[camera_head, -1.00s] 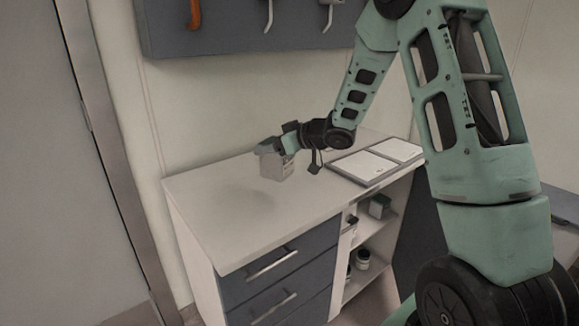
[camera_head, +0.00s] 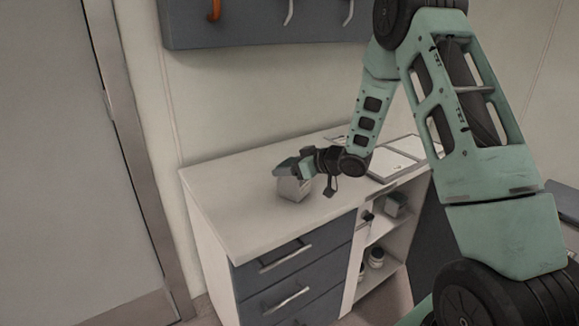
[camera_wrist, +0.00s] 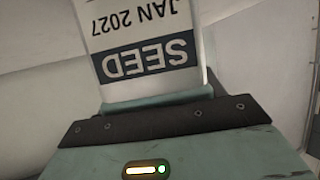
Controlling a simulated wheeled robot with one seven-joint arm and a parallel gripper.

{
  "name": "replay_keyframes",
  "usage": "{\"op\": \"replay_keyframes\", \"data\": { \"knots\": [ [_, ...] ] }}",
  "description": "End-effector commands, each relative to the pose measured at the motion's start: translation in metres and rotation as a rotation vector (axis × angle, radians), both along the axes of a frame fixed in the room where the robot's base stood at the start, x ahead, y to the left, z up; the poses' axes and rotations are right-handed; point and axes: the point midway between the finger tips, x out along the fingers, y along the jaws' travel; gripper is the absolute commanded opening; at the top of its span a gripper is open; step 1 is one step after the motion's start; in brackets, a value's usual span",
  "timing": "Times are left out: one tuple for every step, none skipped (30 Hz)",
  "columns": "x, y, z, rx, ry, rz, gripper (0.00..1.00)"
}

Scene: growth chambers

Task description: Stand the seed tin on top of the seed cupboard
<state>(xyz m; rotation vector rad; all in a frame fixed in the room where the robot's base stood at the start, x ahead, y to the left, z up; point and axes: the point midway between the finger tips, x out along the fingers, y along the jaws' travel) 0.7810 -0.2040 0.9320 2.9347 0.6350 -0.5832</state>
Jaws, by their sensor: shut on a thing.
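The seed tin (camera_head: 294,188) is a small pale box at my gripper (camera_head: 291,172), over the white top of the seed cupboard (camera_head: 235,205). My gripper is shut on the tin near its upper part. The tin looks slightly tilted, and its base is at or just above the cupboard top; I cannot tell whether they touch. In the wrist view the tin's label (camera_wrist: 147,60) reads SEED and JAN 2027 upside down, close against my gripper. The cupboard has dark drawers and open shelves below.
Flat white framed panels (camera_head: 393,163) lie on the cupboard top to the right of my gripper. Jars (camera_head: 376,257) and a small box (camera_head: 396,204) sit on the shelves. A dark rack with hooks (camera_head: 265,22) hangs on the wall above. The cupboard top's left part is clear.

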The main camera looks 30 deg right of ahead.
Motion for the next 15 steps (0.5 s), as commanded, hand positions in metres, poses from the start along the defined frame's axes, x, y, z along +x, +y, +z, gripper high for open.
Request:
{"op": "replay_keyframes", "data": {
  "knots": [
    [0.0000,-0.0001,-0.0020,0.001,0.000,0.000,0.71],
    [0.0000,-0.0001,-0.0013,0.000,0.000,0.000,0.79],
    [0.0000,-0.0001,-0.0012,0.000,0.000,0.000,0.90],
    [0.0000,-0.0001,-0.0012,0.000,0.000,0.000,0.90],
    [0.0000,0.0000,-0.0012,0.000,0.000,0.000,0.90],
    [0.0000,0.0000,-0.0012,0.000,0.000,0.000,0.90],
    [0.0000,0.0000,-0.0011,0.000,0.000,0.000,0.90],
    [0.0000,0.0000,-0.0011,0.000,0.000,0.000,0.90],
    [0.0000,0.0000,-0.0011,0.000,0.000,0.000,0.90],
    [0.0000,0.0000,-0.0010,0.000,0.000,0.000,0.90],
    [0.0000,0.0000,-0.0008,0.000,0.000,0.000,0.90],
    [0.0000,0.0000,0.0005,0.000,0.000,0.000,0.90],
    [0.0001,0.0000,0.0022,0.000,0.000,0.000,0.90],
    [-0.0004,-0.0004,0.0039,0.000,0.000,0.000,0.90],
    [-0.0038,-0.0025,0.0040,-0.001,0.000,-0.002,0.90]
  ]
}}
